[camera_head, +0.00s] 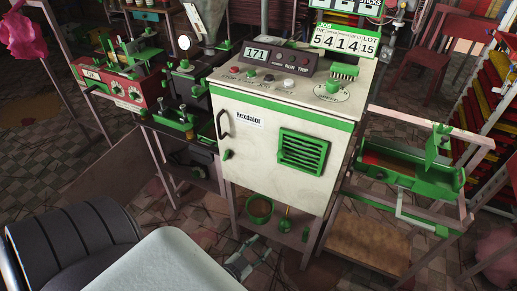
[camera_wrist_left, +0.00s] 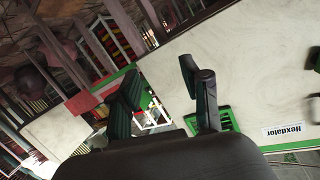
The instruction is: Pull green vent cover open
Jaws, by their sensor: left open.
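The green vent cover (camera_head: 303,150) is a slatted panel on the front door of the white cabinet (camera_head: 270,185). It looks closed, flat against the door. In the left wrist view the green vent cover (camera_wrist_left: 228,121) is partly hidden behind a finger. My left gripper (camera_head: 241,264) shows low in the head view, below and to the left of the vent, partly hidden by my own arm. In the left wrist view the left gripper (camera_wrist_left: 162,92) has its dark fingers spread, with nothing held between them. It is apart from the vent. My right gripper is in neither view.
The door has a dark handle (camera_head: 221,124) and a name label. A green bowl (camera_head: 260,209) stands on the shelf below. A bench with a green tray (camera_head: 410,172) is at the right. A red machine (camera_head: 120,88) is at the left.

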